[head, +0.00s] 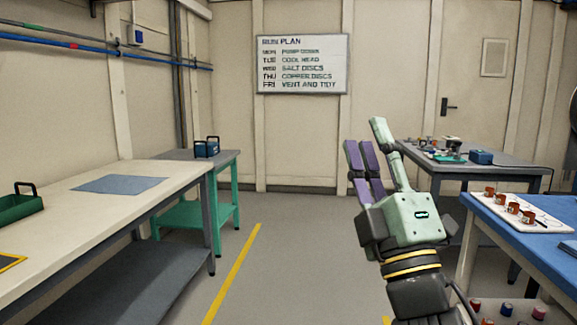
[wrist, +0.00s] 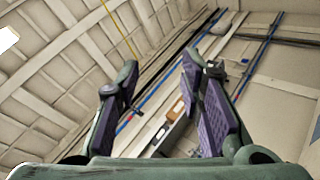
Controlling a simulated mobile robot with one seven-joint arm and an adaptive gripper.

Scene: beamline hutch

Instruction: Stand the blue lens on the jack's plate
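My gripper (head: 366,135) is raised in front of me, right of the middle, with its fingers pointing up. In the wrist view the purple-padded fingers (wrist: 162,70) stand apart with nothing between them. I cannot pick out a blue lens or a jack with a plate in either view. Small items crowd the grey table (head: 520,172) at the back right, too small to name for certain. A blue box (head: 481,157) sits among them, and a teal flat piece lies beside it.
A blue-topped bench (head: 520,232) at right bears a white tray (head: 500,207) with several copper-coloured cups. A long pale bench (head: 60,225) fills the left, with a green tray (head: 20,206) and a blue mat (head: 120,184). The floor between (head: 300,250) is clear.

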